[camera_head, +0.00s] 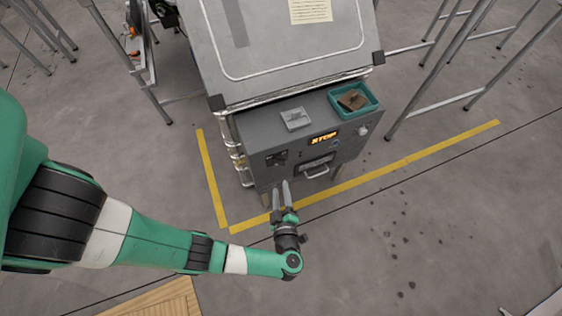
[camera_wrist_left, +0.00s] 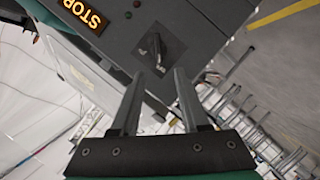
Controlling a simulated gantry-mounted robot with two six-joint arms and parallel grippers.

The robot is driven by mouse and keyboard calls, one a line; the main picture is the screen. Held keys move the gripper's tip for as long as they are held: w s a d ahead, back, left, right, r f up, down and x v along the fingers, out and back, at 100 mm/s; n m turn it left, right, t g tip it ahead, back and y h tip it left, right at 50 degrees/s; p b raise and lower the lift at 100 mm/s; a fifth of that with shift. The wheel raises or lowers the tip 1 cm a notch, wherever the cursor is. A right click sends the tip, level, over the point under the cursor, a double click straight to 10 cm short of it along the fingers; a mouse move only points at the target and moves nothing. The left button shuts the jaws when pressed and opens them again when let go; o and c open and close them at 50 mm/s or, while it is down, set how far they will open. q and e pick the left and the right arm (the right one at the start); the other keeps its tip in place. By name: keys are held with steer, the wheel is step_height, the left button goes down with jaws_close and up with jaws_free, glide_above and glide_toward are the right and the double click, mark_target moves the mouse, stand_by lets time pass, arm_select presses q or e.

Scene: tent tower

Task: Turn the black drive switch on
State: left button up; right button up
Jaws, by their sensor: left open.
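The black drive switch (camera_wrist_left: 156,50) is a rotary knob on a dark square plate on the grey cabinet's front panel. In the head view the dark plate (camera_head: 276,158) sits at the left of that panel, where the knob's setting is too small to read. My left gripper (camera_head: 280,185) is open and empty, just in front of the panel below the plate. In the left wrist view its fingertips (camera_wrist_left: 158,75) are spread, with the knob just beyond the gap between them, apart from both fingers. My right gripper is not in view.
The grey cabinet (camera_head: 250,128) carries a lit STOP sign (camera_head: 324,138), a front handle (camera_head: 317,171), a grey block (camera_head: 296,118) and a teal tray (camera_head: 372,105) on top. Metal-legged frames (camera_head: 440,70) stand around. The floor in front is clear, with yellow tape (camera_head: 400,163).

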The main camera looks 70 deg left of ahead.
mark_target(280, 165)
arm_select(q)
steer(key=b+x, duration=0.4)
steer(key=x, duration=0.7)
steer(key=shift+w+f, duration=0.2)
steer(key=shift+d, duration=0.1)
steer(key=shift+c, duration=0.3)
jaws_close()
